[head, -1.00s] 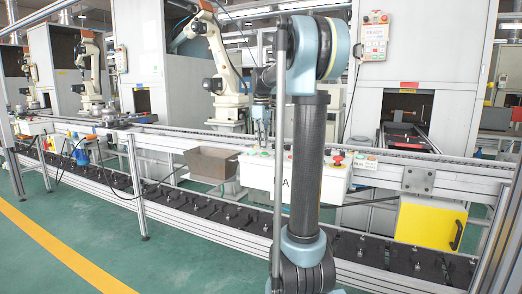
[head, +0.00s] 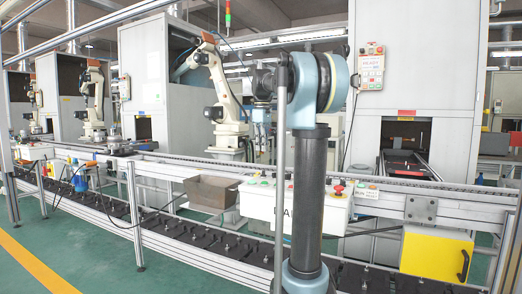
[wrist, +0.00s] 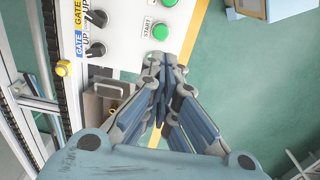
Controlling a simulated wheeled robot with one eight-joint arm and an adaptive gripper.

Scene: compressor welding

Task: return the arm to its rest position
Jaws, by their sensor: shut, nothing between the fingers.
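My gripper (wrist: 165,75) shows in the wrist view with its jointed grey and blue fingers drawn together and nothing between the tips. Below it in that view lies a white control panel (wrist: 112,66) with green buttons, including a START button (wrist: 157,30). The fingertips appear over the panel's edge, apart from it as far as I can tell. In the head view my arm (head: 308,190) stands upright in the centre, with its upper joint bent toward the left. The fingers are too small and cluttered there to make out clearly.
The control box (head: 262,203) with a red button (head: 339,187) sits on the rail line behind my arm. White industrial robots (head: 228,105) stand behind the conveyor. Green floor (head: 90,262) lies open at front left.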

